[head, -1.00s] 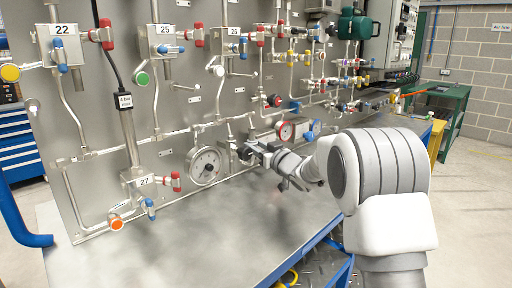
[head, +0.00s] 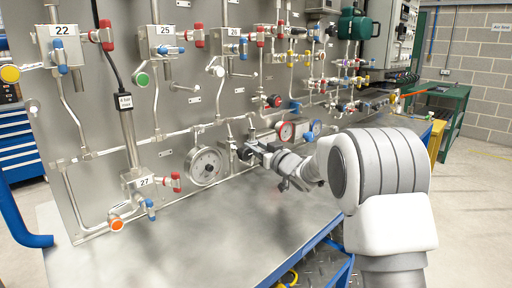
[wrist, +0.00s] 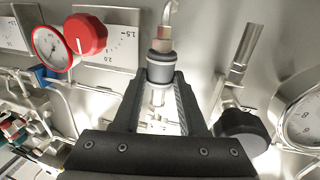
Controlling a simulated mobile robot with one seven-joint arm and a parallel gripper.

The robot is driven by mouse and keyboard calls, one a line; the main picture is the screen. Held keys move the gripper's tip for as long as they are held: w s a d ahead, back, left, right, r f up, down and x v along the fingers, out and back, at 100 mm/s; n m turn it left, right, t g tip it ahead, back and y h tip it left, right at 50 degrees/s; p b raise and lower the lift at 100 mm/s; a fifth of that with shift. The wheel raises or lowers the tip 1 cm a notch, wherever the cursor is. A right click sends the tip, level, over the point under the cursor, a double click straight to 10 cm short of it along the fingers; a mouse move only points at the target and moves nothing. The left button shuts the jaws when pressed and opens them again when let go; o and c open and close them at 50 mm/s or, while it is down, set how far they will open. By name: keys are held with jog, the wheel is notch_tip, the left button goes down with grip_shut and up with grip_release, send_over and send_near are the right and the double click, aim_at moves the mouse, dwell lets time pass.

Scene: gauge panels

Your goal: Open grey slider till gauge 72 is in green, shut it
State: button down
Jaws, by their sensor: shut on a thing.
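My gripper (wrist: 160,82) is shut on a grey collar (wrist: 160,70) around a metal pipe fitting, which I take to be the grey slider. In the head view my gripper (head: 250,151) is low on the panel, and my own wrist partly hides what it holds. A large white dial gauge (head: 207,166) is just left of the gripper; it is cut off at the right edge of the wrist view (wrist: 305,120). A small red-rimmed gauge (wrist: 50,46) is at upper left in the wrist view. I cannot read a 72 label or see a green zone.
A red knob (wrist: 85,33) with a printed scale is beside the small gauge. A black round knob (wrist: 243,132) is close to the right finger. Pipes and valves crowd the panel (head: 90,110). The bench top (head: 190,235) in front is clear.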

jog(key=shift+r+p, duration=1.05)
jog(key=shift+r, duration=0.7)
jog(key=shift+c, duration=2.3)
grip_release()
jog(key=shift+f, duration=0.1)
jog(key=v, duration=1.7)
jog(key=shift+s+d+p, duration=0.15)
jog(key=shift+s+p, duration=0.05)
jog(key=shift+p, duration=0.25)
